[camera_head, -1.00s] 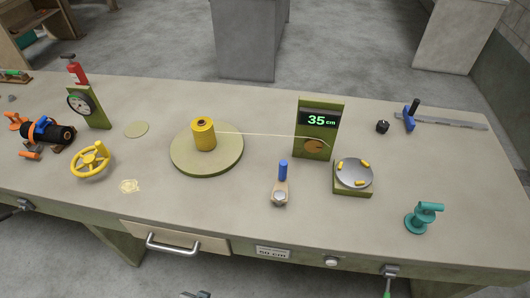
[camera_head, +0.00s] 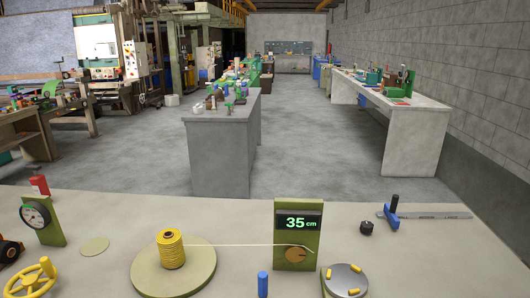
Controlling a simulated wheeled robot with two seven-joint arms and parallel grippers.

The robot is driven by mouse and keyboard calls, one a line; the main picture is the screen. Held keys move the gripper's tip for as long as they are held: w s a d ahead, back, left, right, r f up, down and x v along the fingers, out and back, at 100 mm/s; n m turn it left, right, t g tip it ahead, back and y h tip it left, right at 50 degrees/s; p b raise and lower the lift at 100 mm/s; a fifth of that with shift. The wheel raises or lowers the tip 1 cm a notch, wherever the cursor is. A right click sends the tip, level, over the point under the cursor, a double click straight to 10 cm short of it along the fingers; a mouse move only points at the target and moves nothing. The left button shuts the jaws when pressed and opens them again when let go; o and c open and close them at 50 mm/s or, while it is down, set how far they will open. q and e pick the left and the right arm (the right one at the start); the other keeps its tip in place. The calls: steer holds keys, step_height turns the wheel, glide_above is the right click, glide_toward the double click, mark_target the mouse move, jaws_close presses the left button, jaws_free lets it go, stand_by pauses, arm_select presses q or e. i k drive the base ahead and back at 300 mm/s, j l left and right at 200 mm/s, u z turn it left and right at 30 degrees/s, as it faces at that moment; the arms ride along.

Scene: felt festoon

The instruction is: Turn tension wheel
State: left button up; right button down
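A yellow wheel (camera_head: 32,279) with spokes and a knob stands at the lower left of the table, partly cut off by the frame's bottom edge. I cannot tell for certain from a label that it is the tension wheel. Behind it a round dial gauge (camera_head: 36,215) is mounted on a green plate. A yellow thread spool (camera_head: 171,249) stands on a round olive disc (camera_head: 196,280). Its thread runs right to a green counter (camera_head: 297,235) that reads 35 cm. Neither of my grippers is in view.
A blue-handled crank (camera_head: 263,284) and a grey disc with yellow pegs (camera_head: 345,281) are at the front. A black knob (camera_head: 366,228) and a blue-headed ruler tool (camera_head: 392,213) lie at the right. A flat round pad (camera_head: 95,246) lies left of the spool.

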mark_target(31, 283)
steer(key=u, duration=1)
